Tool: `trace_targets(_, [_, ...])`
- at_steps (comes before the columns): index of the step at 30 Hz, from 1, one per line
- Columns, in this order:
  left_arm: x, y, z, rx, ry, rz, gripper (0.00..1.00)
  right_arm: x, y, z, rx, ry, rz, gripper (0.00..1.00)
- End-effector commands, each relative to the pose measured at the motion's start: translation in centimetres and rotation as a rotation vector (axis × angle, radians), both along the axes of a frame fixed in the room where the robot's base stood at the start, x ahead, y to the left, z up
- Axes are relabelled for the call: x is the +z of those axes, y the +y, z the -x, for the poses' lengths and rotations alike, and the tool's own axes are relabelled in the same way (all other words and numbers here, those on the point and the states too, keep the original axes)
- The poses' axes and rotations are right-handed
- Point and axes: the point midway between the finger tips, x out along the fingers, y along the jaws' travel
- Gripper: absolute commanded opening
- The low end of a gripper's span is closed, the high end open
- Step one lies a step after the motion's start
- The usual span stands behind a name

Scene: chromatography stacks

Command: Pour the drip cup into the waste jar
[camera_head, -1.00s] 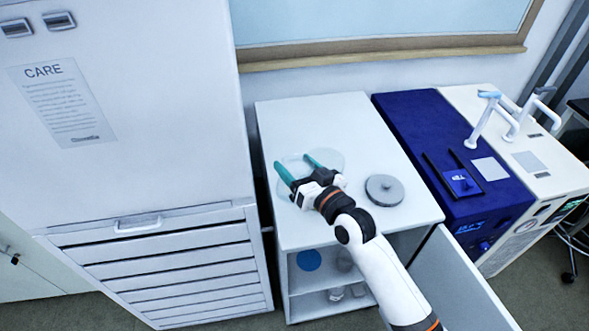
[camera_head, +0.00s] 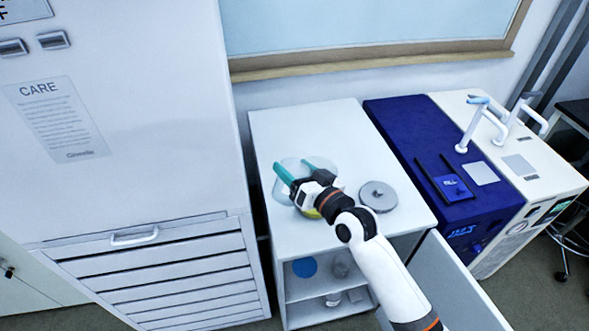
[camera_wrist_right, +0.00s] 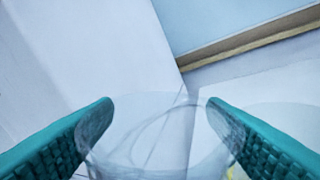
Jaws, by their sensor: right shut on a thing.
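My right gripper (camera_head: 301,169) has teal fingers and is over the white cabinet top. It is shut on a clear cup, which I take to be the drip cup; the cup shows between the fingers in the wrist view (camera_wrist_right: 160,135). A pale, see-through round shape (camera_wrist_right: 285,118) shows behind the right finger there; I cannot tell if it is the waste jar. A yellow patch (camera_head: 312,213) shows just below the gripper in the head view, mostly hidden by it. My left gripper is out of view.
A grey round lid-like disc (camera_head: 378,196) lies right of the gripper on the white cabinet (camera_head: 330,125). Shelves below hold a blue disc (camera_head: 305,266) and small vessels. A blue instrument (camera_head: 410,125) stands to the right. A tall drawer cabinet (camera_head: 130,150) stands at left.

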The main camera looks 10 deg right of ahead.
Motion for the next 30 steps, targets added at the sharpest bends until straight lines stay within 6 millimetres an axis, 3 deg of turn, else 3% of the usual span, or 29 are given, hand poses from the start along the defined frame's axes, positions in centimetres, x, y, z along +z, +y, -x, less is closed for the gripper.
trace_targets(6, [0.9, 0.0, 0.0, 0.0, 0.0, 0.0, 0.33, 0.9, -0.5, -0.3, -0.001, 0.022, -0.04, 0.34])
trace_targets(30, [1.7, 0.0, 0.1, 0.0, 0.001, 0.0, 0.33, 0.8, -0.7, -0.5, -0.001, 0.079, -0.133, 0.34])
